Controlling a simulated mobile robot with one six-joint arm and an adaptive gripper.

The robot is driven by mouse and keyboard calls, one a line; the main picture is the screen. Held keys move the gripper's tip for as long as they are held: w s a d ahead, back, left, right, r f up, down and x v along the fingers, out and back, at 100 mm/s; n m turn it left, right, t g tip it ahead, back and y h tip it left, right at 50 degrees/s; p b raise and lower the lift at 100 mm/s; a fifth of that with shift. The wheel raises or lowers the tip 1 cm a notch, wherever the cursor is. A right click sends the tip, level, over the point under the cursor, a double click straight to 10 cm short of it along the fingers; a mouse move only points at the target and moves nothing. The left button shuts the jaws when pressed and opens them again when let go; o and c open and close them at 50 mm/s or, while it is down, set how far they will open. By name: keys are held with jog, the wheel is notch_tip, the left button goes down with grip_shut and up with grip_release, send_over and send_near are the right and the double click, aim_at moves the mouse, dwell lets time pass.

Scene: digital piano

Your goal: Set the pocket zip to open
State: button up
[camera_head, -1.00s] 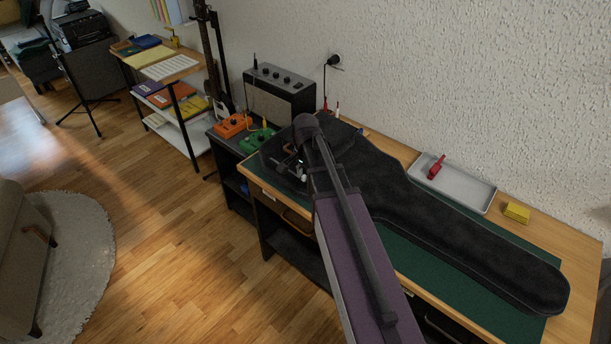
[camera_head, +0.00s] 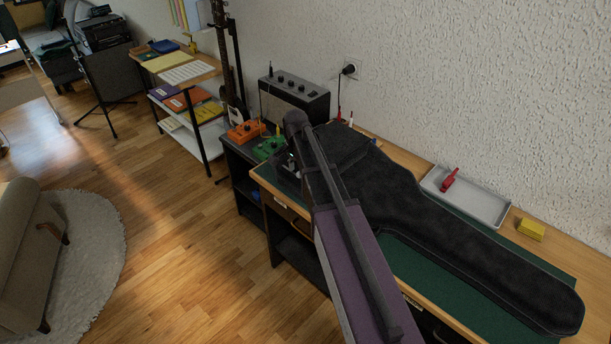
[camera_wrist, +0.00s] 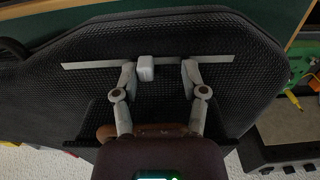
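A black gig bag (camera_head: 440,215) lies flat on the green mat of the workbench. In the wrist view its textured pocket (camera_wrist: 165,100) has a straight light-grey zip track (camera_wrist: 90,65), with a small pale zip slider (camera_wrist: 145,68) on it left of the middle. My gripper (camera_wrist: 159,65) is open above the track. Its two fingers stand on either side of the slider, the left one closer. I cannot tell whether a finger touches it. In the head view my arm hides most of the gripper and the pocket.
A grey tray (camera_head: 487,208) with a red tool (camera_head: 450,180) and a yellow block (camera_head: 531,230) are behind the bag. Orange (camera_head: 245,131) and green (camera_head: 268,149) pedals and an amplifier (camera_head: 295,100) stand past the bench's left end.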

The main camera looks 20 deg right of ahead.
jog(key=w, duration=0.1)
jog(key=w+a, duration=0.1)
jog(key=shift+w+a, duration=0.15)
jog(key=shift+w, duration=0.15)
jog(key=shift+s+r+p, duration=0.1)
jog(key=shift+r+p, duration=0.45)
jog(key=shift+p, duration=0.05)
notch_tip(320, 180, up, 13)
jog(key=w+a+p, duration=0.1)
jog(key=w+p, duration=0.2)
jog(key=p, duration=0.9)
jog(key=shift+a+f+p, duration=0.15)
jog(key=shift+a+p, duration=0.1)
jog(key=shift+p, duration=0.1)
jog(key=shift+s, duration=0.1)
jog(key=s, duration=0.1)
jog(key=s+d, duration=0.2)
jog(key=shift+s, duration=0.35)
